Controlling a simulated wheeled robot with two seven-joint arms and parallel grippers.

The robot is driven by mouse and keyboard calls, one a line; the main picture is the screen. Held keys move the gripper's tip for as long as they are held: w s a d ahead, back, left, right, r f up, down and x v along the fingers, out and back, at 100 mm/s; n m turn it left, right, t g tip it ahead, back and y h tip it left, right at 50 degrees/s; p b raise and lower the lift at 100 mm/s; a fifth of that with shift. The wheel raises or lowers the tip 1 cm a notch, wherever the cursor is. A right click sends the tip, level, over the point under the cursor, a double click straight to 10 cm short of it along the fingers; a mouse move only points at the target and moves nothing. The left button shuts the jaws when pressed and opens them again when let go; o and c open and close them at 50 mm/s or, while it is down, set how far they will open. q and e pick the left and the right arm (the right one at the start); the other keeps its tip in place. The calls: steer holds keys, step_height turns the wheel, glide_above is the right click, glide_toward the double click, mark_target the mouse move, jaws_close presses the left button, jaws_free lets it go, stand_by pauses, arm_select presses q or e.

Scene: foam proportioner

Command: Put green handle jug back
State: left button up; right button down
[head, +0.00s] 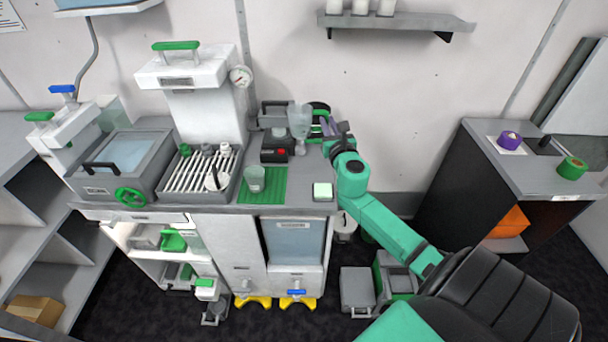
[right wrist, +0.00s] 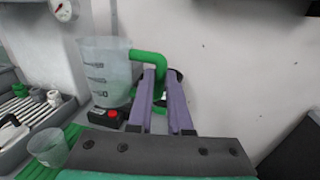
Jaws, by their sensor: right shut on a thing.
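The clear jug with a green handle (head: 299,118) is at the right back part of the counter, and its graduated body also shows in the right wrist view (right wrist: 104,72). My right gripper (head: 323,133) reaches in from the right. In the right wrist view its purple fingers (right wrist: 161,95) are shut on the green handle. The jug looks upright and empty, close beside a black device with a red button (head: 277,145). I cannot tell whether its base touches anything. My left gripper is not in view.
A clear cup (head: 255,178) stands on a green mat (head: 263,197) at the counter's front. A slatted drainer (head: 184,176) is left of it. A wall shelf (head: 400,21) is above.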

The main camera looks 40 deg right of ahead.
step_height(320, 180, down, 20)
steer(key=b, duration=1.3)
steer(key=shift+f, duration=0.1)
steer(key=c, duration=0.8)
jaws_free()
steer(key=shift+c, duration=0.2)
